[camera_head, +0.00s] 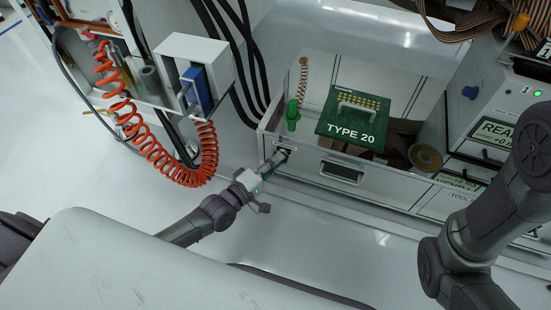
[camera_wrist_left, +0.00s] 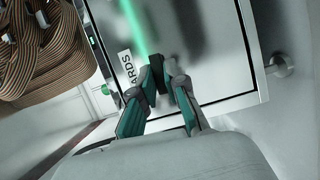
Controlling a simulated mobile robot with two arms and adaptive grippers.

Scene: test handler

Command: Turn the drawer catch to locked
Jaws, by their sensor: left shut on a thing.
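The drawer (camera_head: 308,168) is a grey metal box seen from above, with a dark recessed pull on its front panel. The drawer catch (camera_head: 286,151) is a small dark piece at the left end of that front, mostly covered by my gripper. My left gripper (camera_head: 278,158) is at the catch and shut on it. In the left wrist view the fingertips (camera_wrist_left: 166,82) close around a dark piece of the catch (camera_wrist_left: 149,88) against the shiny panel (camera_wrist_left: 205,60). I cannot read the catch's setting. My right gripper is out of view.
A green TYPE 20 board (camera_head: 353,118) and a green-handled item (camera_head: 292,115) are in the drawer. A coiled red hose (camera_head: 155,158) hangs at left beside a white box (camera_head: 190,60). A machine with a READY screen (camera_head: 492,132) stands right, near my right arm.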

